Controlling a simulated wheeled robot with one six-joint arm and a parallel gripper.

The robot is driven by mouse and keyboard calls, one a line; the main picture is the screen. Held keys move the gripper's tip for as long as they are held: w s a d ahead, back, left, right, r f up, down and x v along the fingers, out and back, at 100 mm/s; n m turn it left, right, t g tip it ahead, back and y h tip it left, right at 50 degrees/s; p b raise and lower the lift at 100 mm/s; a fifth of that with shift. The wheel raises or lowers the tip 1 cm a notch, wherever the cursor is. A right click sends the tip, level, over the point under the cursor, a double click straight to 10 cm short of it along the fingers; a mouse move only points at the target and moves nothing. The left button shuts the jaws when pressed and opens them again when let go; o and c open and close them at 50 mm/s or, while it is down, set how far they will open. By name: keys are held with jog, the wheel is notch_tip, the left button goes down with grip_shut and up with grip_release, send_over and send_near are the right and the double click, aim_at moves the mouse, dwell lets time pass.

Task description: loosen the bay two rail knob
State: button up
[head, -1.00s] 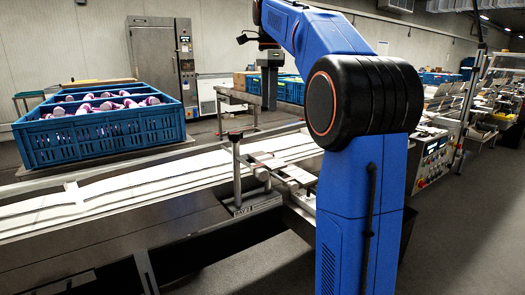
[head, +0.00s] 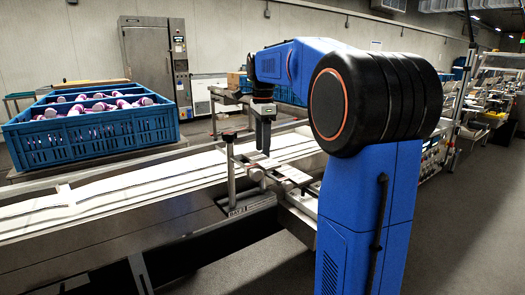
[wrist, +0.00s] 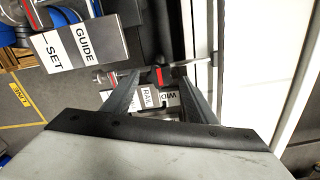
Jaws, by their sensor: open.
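In the wrist view, a small black and red knob (wrist: 158,76) shows between my fingertips, on a metal rod beside a white label reading RAIL (wrist: 147,96). A second label beside it seems to read WIDTH. My gripper (wrist: 157,82) is open, its two dark fingers on either side of the knob in the picture; I cannot tell how far above it they are. In the head view, my gripper (head: 265,150) points down over the conveyor's near rail fittings.
A white-topped conveyor (head: 110,192) runs across the front. A blue crate (head: 95,133) of purple and white lollies stands behind it at left. A grey GUIDE SET plate (wrist: 80,48) lies upper left in the wrist view. A steel cabinet (head: 157,65) stands at the back.

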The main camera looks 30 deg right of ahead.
jog(key=shift+f, duration=0.8)
jog(key=c, duration=1.1)
jog(key=shift+o, duration=0.2)
